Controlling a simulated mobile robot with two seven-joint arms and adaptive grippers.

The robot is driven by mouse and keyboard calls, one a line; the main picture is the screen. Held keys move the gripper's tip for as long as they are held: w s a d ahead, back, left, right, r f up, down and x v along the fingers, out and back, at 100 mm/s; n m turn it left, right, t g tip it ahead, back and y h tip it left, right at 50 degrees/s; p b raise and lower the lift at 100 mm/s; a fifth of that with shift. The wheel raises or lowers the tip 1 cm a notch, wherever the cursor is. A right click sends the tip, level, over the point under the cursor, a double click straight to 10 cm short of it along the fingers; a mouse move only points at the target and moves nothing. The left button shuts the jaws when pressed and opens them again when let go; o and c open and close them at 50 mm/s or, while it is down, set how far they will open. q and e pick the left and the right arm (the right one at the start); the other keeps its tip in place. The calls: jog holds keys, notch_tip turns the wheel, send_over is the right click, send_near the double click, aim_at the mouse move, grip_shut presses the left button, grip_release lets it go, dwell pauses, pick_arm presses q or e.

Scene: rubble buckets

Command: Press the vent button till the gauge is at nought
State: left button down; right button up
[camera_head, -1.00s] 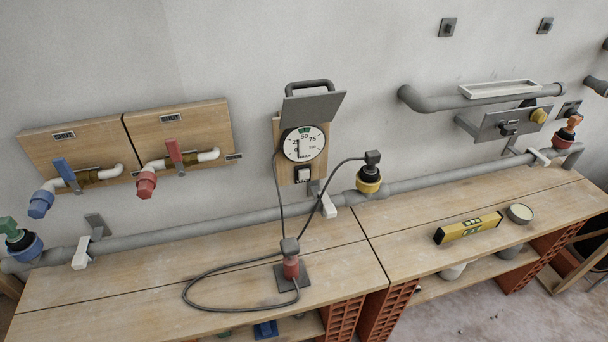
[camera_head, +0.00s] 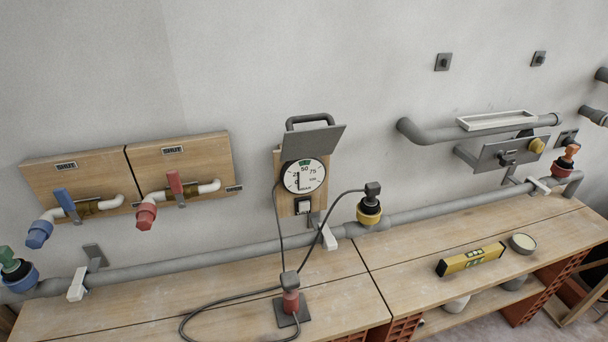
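A round white gauge (camera_head: 305,176) hangs on a small wooden board on the wall, under a raised grey flap (camera_head: 313,144). Its dial shows marks such as 50 and 75 and a green patch at the top. The dark needle stands near vertical; its exact reading is too small to tell. A small white rocker-like button (camera_head: 304,207) in a dark frame sits just below the gauge; its label is too small to read. Neither of my grippers shows in the head view.
A plugged hose loops over the bench (camera_head: 130,300) to a red coupling (camera_head: 290,300) in front of the gauge. A grey pipe (camera_head: 210,257) runs along the wall. Two valve boards (camera_head: 75,180) hang left. A yellow level (camera_head: 470,260) and a round tin (camera_head: 522,243) lie right.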

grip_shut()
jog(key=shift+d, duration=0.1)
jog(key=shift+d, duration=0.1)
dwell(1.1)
